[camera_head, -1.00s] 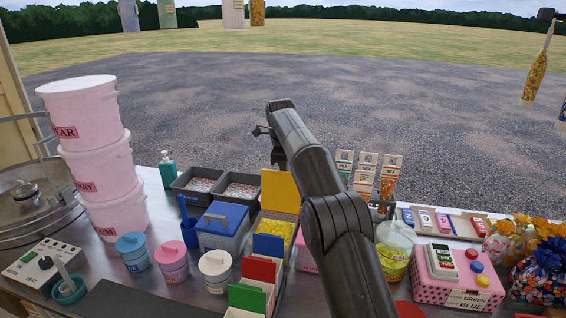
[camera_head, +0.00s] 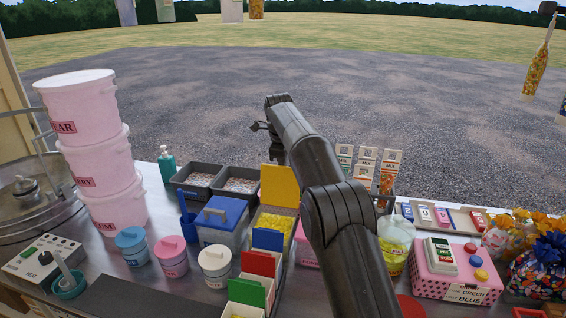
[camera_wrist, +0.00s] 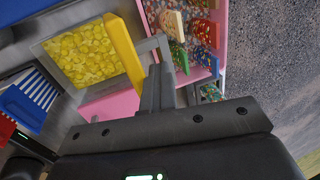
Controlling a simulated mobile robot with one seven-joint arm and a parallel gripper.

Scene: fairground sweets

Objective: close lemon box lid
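The lemon box (camera_head: 256,232) holds yellow sweets, and its yellow lid (camera_head: 279,186) stands open, upright at the back edge. In the wrist view the sweets (camera_wrist: 88,52) fill the box, and the lid (camera_wrist: 124,52) stands edge-on along its side. My gripper (camera_wrist: 157,85) is in the wrist view with its two grey fingers together and nothing seen between them. The fingers are close beside the lid on its back side. I cannot tell whether they touch it.
A blue-lidded box (camera_head: 221,215) stands left of the lemon box, and blue, red and green lids stand open in front. Two grey trays (camera_head: 236,184) lie behind left.

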